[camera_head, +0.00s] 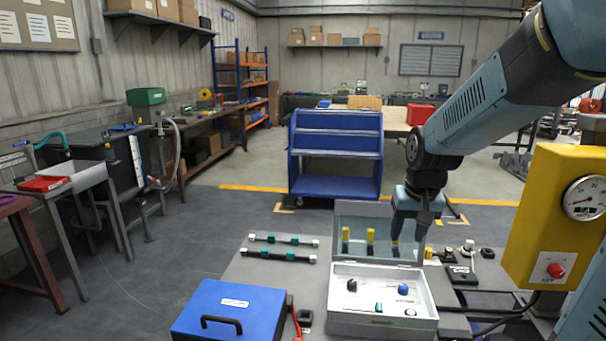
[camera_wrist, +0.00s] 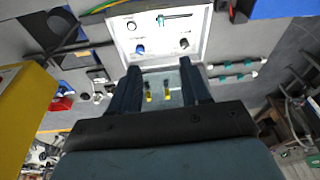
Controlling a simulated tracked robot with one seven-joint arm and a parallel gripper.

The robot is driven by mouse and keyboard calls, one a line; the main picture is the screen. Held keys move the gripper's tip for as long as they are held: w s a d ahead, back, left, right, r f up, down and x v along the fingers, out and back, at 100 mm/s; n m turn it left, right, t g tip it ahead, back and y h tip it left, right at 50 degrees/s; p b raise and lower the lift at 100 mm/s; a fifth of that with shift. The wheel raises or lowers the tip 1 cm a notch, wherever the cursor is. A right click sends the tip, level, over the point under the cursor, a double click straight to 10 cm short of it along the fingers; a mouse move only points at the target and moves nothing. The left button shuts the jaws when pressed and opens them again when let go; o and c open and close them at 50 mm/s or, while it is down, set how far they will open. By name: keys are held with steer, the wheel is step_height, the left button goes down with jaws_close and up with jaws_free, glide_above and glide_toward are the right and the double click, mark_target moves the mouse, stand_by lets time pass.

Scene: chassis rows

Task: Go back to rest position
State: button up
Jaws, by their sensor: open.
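My gripper (camera_head: 412,221) points down at the back right of an open grey case on the bench, and its jaws are apart. In the wrist view my gripper (camera_wrist: 160,76) has two dark fingers spread, with nothing held between them. The case (camera_head: 381,326) has a white panel with a dark knob, a blue knob (camera_head: 402,289) and a small teal piece. Its open grey lid (camera_head: 382,212) stands behind, with yellow-topped dark pieces (camera_head: 370,238) in front of it. These pieces also show between the fingers in the wrist view (camera_wrist: 167,92). One of them is partly hidden by my gripper.
A blue box (camera_head: 231,309) with a black handle is at the front left. Two dark rods with teal fittings (camera_head: 283,240) lie behind it. A yellow gauge box (camera_head: 545,215) stands close on the right. A blue cart (camera_head: 335,155) is beyond the bench. Open floor lies left.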

steer(key=s+r+t, duration=0.1)
steer(key=s+r, duration=0.3)
steer(key=s, duration=0.4)
steer(key=s+r+n+t, duration=0.1)
steer(key=s+r+t, duration=0.1)
steer(key=s+r, duration=0.3)
steer(key=s, duration=0.3)
steer(key=shift+s+r, duration=0.2)
steer(key=shift+r, duration=0.05)
